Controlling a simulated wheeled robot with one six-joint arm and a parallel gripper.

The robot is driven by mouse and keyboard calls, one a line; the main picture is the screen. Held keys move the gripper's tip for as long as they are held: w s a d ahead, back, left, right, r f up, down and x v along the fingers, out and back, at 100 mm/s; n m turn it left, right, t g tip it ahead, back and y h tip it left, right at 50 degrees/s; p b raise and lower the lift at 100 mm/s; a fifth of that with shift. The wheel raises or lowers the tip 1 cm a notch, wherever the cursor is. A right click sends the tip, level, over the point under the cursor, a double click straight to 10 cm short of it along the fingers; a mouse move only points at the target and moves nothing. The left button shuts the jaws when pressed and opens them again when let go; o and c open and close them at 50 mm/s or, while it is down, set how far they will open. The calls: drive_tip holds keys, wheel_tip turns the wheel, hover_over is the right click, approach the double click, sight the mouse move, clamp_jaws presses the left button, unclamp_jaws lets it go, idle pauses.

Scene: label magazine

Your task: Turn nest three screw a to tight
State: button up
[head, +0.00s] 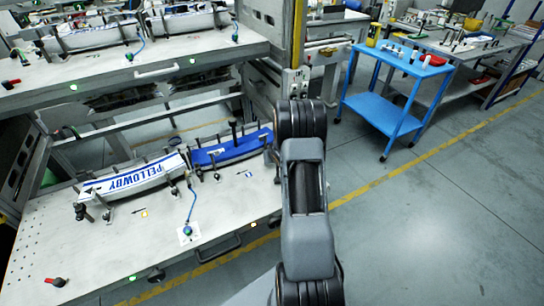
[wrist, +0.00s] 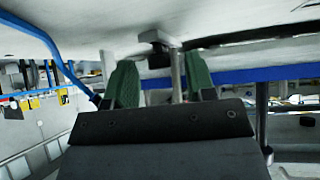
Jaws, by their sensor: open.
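The lower bench (head: 120,245) holds a white curved part lettered PELLOWBY (head: 135,181) and a blue curved part (head: 228,149) beside it, with several dark upright clamps or screws around them. I cannot tell which is nest three screw a. In the wrist view my gripper (wrist: 162,80) has two green fingers standing apart. A grey post (wrist: 177,72) shows in the gap between them, with a small black block (wrist: 158,52) at its upper left. I cannot tell whether the fingers touch the post. In the head view my arm hides the gripper, near the blue part's right end.
A blue hose (head: 189,207) rises from a small white plate on the bench. An upper bench (head: 130,75) overhangs at the back. A blue cart (head: 397,86) stands at right, with clear floor before it.

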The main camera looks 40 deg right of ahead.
drive_tip(key=shift+c, duration=0.4)
drive_tip(key=c, duration=0.8)
drive_tip(key=shift+c, duration=0.2)
